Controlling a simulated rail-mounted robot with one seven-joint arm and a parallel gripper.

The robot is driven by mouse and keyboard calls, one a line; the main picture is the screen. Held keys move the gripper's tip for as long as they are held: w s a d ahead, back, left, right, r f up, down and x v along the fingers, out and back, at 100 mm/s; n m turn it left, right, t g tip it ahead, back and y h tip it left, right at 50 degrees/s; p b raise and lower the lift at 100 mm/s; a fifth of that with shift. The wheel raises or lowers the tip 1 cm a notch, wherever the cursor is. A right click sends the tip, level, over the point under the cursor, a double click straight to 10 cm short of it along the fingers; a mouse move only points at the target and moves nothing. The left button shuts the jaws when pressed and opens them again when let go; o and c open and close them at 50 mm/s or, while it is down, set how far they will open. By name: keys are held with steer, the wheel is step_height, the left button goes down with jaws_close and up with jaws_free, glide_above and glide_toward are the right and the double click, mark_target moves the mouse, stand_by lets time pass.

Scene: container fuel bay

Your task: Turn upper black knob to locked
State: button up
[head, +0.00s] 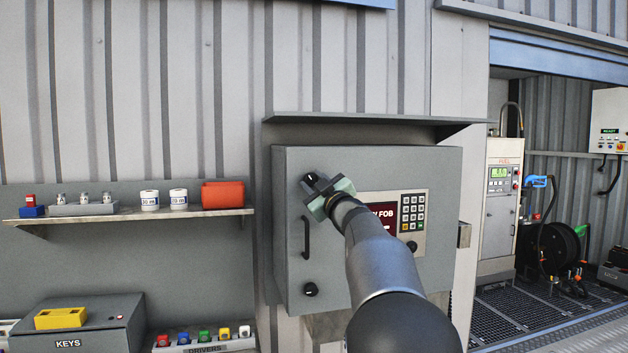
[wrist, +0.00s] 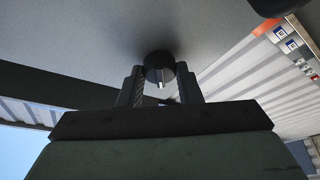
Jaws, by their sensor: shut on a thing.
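The upper black knob (head: 312,180) sits near the upper left corner of the grey cabinet door (head: 345,158). My gripper (head: 318,186) is at this knob, and its jaws are shut on it. In the wrist view the round black knob (wrist: 160,68), with a pale mark on its face, lies between the two fingers of my gripper (wrist: 160,88). The lower black knob (head: 311,289) is on the same door, below the black handle (head: 306,237). My gripper partly hides the upper knob, so I cannot read its setting.
A keypad panel (head: 413,212) with a red screen is on the door, partly behind my arm. A shelf (head: 100,216) with small containers and an orange bin (head: 222,195) is on the left. A metal hood (head: 370,118) juts out above the cabinet.

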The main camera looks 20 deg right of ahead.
steer(key=n+p, duration=0.1)
steer(key=n, duration=0.1)
steer(key=n+g+y+p, duration=0.1)
steer(key=n, duration=0.1)
steer(key=n+g+y+p, duration=0.1)
steer(key=n, duration=0.2)
steer(key=shift+d+r, duration=0.15)
steer(key=shift+r, duration=0.1)
steer(key=n+g, duration=0.2)
steer(key=n, duration=0.3)
steer(key=shift+p, duration=0.35)
steer(key=shift+n, duration=0.3)
steer(key=o, duration=1)
steer(key=shift+c, duration=0.2)
steer(key=b+v, duration=0.5)
steer(key=v, duration=1.2)
steer(key=shift+s+d+b, duration=0.15)
steer(key=shift+d+b, duration=0.15)
